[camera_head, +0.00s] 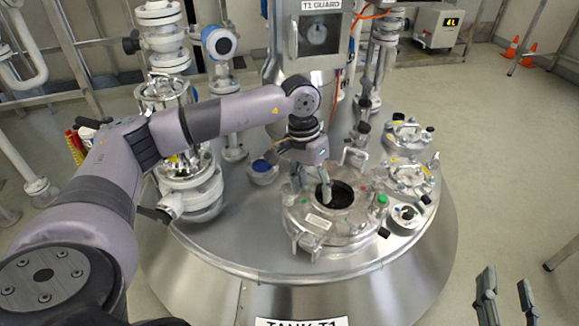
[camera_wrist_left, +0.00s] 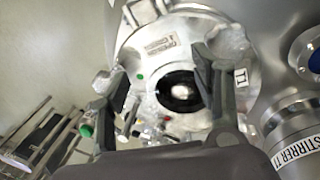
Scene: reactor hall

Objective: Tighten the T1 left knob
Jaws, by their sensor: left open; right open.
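The tank T1 hatch (camera_head: 345,235) is a round metal cover with a dark round opening (camera_head: 342,196), clamps and small fittings around its rim. A green knob (camera_head: 382,200) is at its right side; a green knob also shows in the left wrist view (camera_wrist_left: 86,130). I cannot tell which fitting is the T1 left knob; the gripper hides part of the hatch's left side. My left gripper (camera_head: 312,190) points down over the hatch's left part, its fingers (camera_wrist_left: 163,78) apart with nothing seen between them. My right gripper (camera_head: 504,302) is open and empty at the lower right, away from the tank.
Smaller metal ports (camera_head: 408,178) stand right of the hatch. A blue-capped fitting (camera_head: 262,170) is to its left. A guard box (camera_head: 320,35) rises behind it, and pipe stacks (camera_head: 190,185) stand at the left. The floor at right is largely clear.

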